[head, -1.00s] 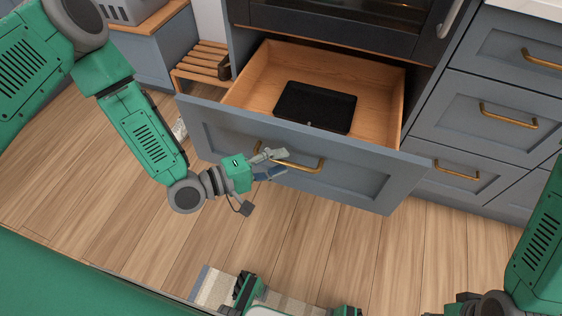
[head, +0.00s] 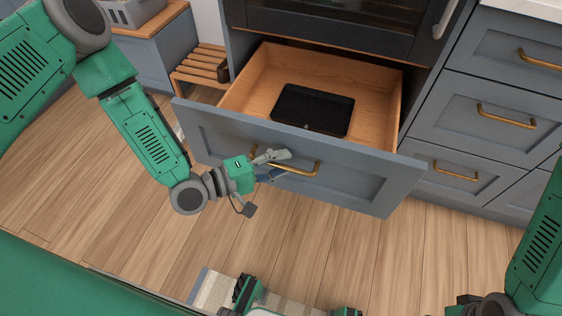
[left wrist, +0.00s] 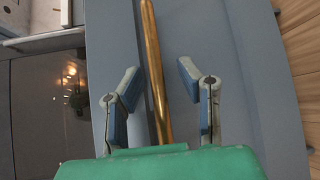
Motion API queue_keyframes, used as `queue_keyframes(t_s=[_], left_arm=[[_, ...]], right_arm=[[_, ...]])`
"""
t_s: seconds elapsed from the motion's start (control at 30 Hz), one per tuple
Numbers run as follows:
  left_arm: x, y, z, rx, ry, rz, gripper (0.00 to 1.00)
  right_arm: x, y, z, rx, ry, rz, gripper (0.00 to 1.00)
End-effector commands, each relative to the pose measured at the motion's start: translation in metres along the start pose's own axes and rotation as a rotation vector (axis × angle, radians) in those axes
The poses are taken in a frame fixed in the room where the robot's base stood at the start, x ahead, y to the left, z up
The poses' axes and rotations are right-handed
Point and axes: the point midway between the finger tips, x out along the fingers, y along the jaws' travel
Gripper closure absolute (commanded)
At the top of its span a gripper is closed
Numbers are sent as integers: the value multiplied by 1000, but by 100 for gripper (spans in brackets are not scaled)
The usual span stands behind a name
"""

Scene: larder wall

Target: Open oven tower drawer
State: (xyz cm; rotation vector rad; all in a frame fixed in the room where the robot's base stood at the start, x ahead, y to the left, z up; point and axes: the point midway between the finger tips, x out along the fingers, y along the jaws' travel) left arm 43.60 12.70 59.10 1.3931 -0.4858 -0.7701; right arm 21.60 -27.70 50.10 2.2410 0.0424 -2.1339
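The oven tower drawer (head: 350,181) stands pulled out below the oven, its wooden inside showing. A black tray (head: 311,108) lies in it. Its brass handle (head: 306,169) is on the blue-grey front; it also shows in the left wrist view (left wrist: 155,70). My left gripper (head: 278,164) is at the left part of the handle. In the left wrist view its fingers (left wrist: 156,80) are spread apart on either side of the handle, with gaps to it. My right arm (head: 535,250) comes in at the right edge; its gripper is not clearly visible.
The oven (head: 340,25) is above the drawer. Closed blue-grey drawers (head: 480,110) with brass handles stand to the right. A slatted wooden rack (head: 200,68) is at the left. The wooden floor (head: 330,250) in front is clear except for a striped rug (head: 215,290).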

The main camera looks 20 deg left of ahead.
Motion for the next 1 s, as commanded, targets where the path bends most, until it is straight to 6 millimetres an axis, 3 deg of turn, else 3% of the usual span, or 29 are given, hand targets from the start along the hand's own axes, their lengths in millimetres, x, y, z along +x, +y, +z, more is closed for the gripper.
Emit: queue_keyframes(t_s=[0.27, 0.37, 0.7, 1.0], left_arm=[[-5, 0, 1, -2, -3, -2, 69], [-18, -1, 0, -3, -1, -2, 69], [-89, -2, -1, -5, 1, -2, 69], [-118, -1, 0, -1, -2, -1, 69]], right_arm=[[0, 0, 2, 1, 2, 0, 60], [-1, 0, 2, 1, 2, 1, 60], [0, 0, 1, 1, 2, 0, 60], [0, 1, 1, 1, 2, -1, 60]])
